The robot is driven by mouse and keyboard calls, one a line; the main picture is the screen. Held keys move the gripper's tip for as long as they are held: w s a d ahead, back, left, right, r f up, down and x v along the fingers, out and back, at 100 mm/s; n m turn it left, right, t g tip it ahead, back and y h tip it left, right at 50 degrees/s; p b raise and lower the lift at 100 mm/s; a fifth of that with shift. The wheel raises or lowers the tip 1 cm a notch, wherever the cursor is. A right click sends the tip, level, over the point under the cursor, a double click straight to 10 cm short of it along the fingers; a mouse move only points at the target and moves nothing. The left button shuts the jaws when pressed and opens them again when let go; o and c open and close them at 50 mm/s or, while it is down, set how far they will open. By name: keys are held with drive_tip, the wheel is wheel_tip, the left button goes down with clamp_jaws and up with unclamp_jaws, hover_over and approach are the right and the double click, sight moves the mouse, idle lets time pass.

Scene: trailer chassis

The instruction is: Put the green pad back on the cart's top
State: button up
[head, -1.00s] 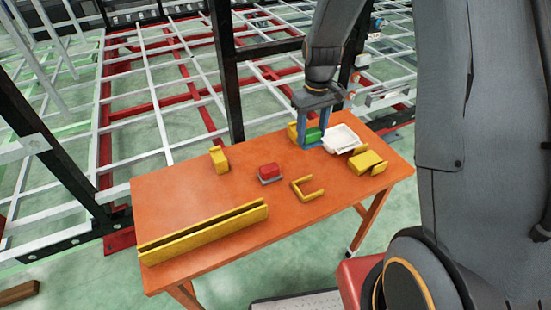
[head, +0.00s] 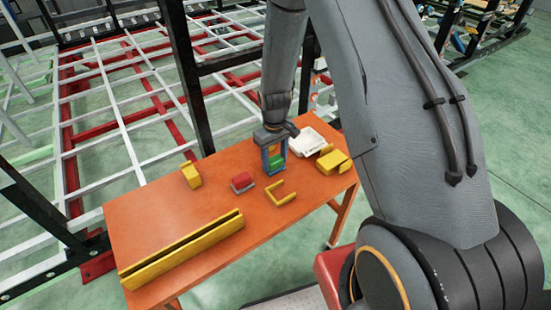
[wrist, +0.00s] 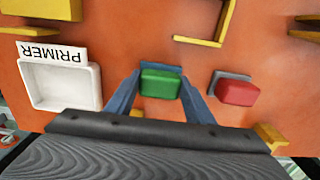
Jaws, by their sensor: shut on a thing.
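The green pad (head: 277,161) is between the two blue-grey fingers of my gripper (head: 273,166), which is shut on it. In the wrist view the green pad (wrist: 160,84) sits between the fingers, with a blue-grey edge along its far side. The cart's orange top (head: 190,222) lies beneath. My gripper is over its far right part, between the white tray and the red pad. I cannot tell whether the pad touches the top or hangs slightly above it.
A white tray (wrist: 64,86) labelled PRIMER is beside my gripper. A red pad (head: 242,181) on a grey base stands nearby. Yellow brackets (head: 282,196) and a long yellow channel (head: 185,250) lie on the top. A dark post (head: 188,80) rises behind. The top's middle left is bare.

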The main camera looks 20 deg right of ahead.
sight(275, 160)
drive_tip(key=shift+f, duration=0.15)
drive_tip(key=o, duration=1.3)
drive_tip(key=shift+c, duration=0.2)
wheel_tip(275, 160, up, 12)
drive_tip(key=b, duration=0.5)
drive_tip(key=s+r+m+t, duration=0.1)
drive_tip(key=s+r, duration=0.2)
drive_tip(key=s, duration=0.5)
drive_tip(key=s+r+m+t, duration=0.1)
drive_tip(key=s+r, duration=0.3)
drive_tip(key=s, duration=0.5)
drive_tip(key=shift+r+m, duration=0.15)
drive_tip(key=shift+m, duration=0.65)
